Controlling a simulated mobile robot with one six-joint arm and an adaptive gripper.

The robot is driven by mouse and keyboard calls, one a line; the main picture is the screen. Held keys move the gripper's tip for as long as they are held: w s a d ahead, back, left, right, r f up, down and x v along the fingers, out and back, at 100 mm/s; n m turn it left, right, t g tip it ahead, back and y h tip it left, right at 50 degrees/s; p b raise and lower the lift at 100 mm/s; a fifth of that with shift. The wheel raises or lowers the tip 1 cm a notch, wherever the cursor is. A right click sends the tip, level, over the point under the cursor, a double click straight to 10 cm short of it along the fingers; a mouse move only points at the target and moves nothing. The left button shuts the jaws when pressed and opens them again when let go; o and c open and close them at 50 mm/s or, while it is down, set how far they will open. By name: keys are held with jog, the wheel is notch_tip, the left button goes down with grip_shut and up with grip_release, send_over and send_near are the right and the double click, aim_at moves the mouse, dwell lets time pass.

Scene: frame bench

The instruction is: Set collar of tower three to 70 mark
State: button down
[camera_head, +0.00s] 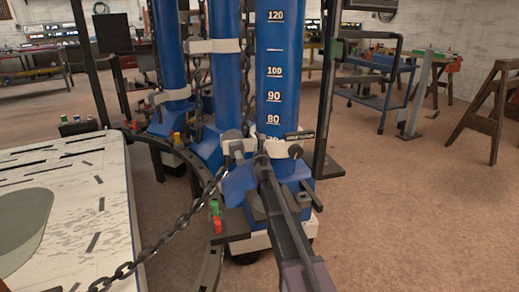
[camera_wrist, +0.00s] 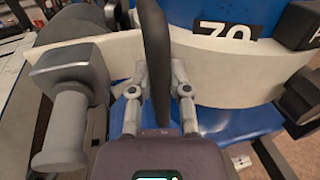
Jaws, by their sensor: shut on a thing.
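The front-right blue tower (camera_head: 276,60) carries painted marks from 120 down to 80, with a lower figure partly covered. A pale collar (camera_head: 277,149) wraps around it low down. In the wrist view the 70 mark (camera_wrist: 226,30) shows just above the upper edge of the collar (camera_wrist: 225,72), its lower part cut off. A dark block (camera_head: 298,135) sits at the collar's right, near that mark. A grey clamp knob (camera_wrist: 70,100) is on the collar's left. My gripper (camera_head: 262,160) is shut on an upright dark handle (camera_wrist: 156,60) in front of the collar.
Two more blue towers (camera_head: 225,70) with pale collars stand behind to the left. A chain (camera_head: 170,238) crosses at lower left beside a curved rail with coloured buttons (camera_head: 215,215). A white panel (camera_head: 85,210) lies left. Open floor is on the right, before a trolley (camera_head: 375,88) and trestle (camera_head: 490,115).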

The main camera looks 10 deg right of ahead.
jog(key=shift+f+b, duration=0.9)
jog(key=shift+f, duration=0.45)
jog(key=c, duration=0.6)
grip_release()
jog(key=shift+o, duration=0.2)
jog(key=s+a, duration=0.1)
jog(key=s, duration=1.1)
jog(key=shift+a, duration=0.1)
